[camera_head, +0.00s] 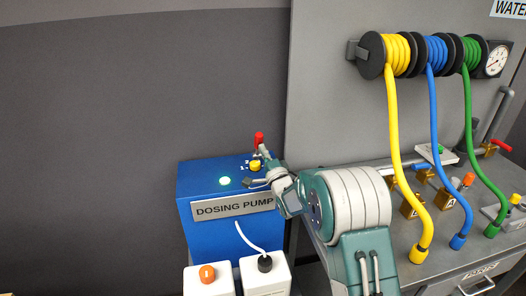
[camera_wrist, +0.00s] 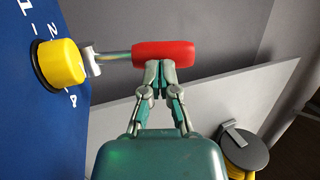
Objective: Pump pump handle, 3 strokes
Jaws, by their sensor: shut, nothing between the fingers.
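The pump handle is a red grip (camera_head: 259,139) on a thin metal rod, standing up from the top of the blue dosing pump box (camera_head: 225,234). In the wrist view the red grip (camera_wrist: 164,53) lies across the picture, with its rod joined to a white bracket by a yellow knob (camera_wrist: 60,65). My gripper (camera_wrist: 160,66) is shut and empty. Its fingertips meet at the edge of the red grip, touching or very close; I cannot tell which. In the head view my gripper (camera_head: 262,155) is partly hidden among the handle and knob, so its tips are hard to make out.
Two white canisters (camera_head: 265,278) stand in front. To the right, a grey bench (camera_head: 450,268) carries valves and hose ends, with yellow, blue and green hoses (camera_head: 393,130) hanging from reels. A grey panel stands behind.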

